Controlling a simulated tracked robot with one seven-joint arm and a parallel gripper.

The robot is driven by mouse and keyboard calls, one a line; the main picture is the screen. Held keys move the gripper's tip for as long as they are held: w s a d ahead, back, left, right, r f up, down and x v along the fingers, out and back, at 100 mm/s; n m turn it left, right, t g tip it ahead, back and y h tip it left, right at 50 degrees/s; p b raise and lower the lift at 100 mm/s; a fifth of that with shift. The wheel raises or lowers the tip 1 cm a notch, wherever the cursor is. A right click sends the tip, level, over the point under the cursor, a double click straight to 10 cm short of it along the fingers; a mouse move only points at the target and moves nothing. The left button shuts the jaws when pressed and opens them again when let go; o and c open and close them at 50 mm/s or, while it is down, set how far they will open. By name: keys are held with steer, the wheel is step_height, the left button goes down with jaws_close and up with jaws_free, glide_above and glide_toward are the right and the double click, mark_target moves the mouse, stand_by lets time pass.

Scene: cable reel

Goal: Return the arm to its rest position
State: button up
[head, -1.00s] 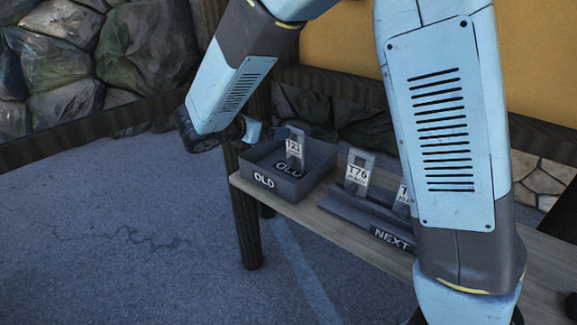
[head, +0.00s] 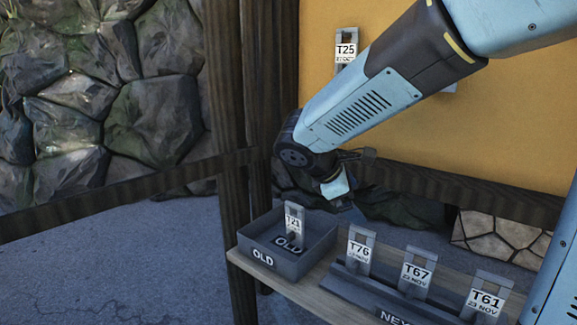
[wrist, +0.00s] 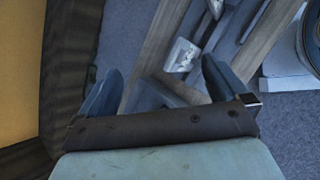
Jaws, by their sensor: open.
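My gripper (head: 352,183) hangs above and behind the bench in the head view, to the right of the OLD tray. In the wrist view my gripper (wrist: 160,85) has its two fingers apart with nothing held between them. My arm reaches in from the upper right of the head view. The dark OLD tray (head: 323,238) holds a tag marked T21 (head: 293,220) standing upright in it. Tags T76 (head: 359,251), T67 (head: 415,273) and T61 (head: 486,298) stand in the NEXT rack (head: 352,287). The fingertips are partly hidden in the head view.
A tag marked T25 (head: 346,50) hangs on the yellow board (head: 320,100), partly behind my arm. Dark wooden posts (head: 240,150) and rails stand near the arm. The wooden bench (head: 265,278) carries the tray and rack. Paved ground at lower left is clear.

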steer(key=s+d+r+m+y, duration=0.2)
steer(key=s+d+m+y, duration=0.1)
steer(key=s+m, duration=0.5)
steer(key=s+d+r+m+t+y, duration=0.1)
steer(key=s+d+r+m+y, duration=0.1)
steer(key=s+d+m+y, duration=0.2)
steer(key=s+d+m, duration=0.2)
steer(key=s+m, duration=0.2)
steer(key=shift+s+d+m, duration=0.2)
steer(key=shift+s+m, duration=0.1)
steer(key=shift+s, duration=0.1)
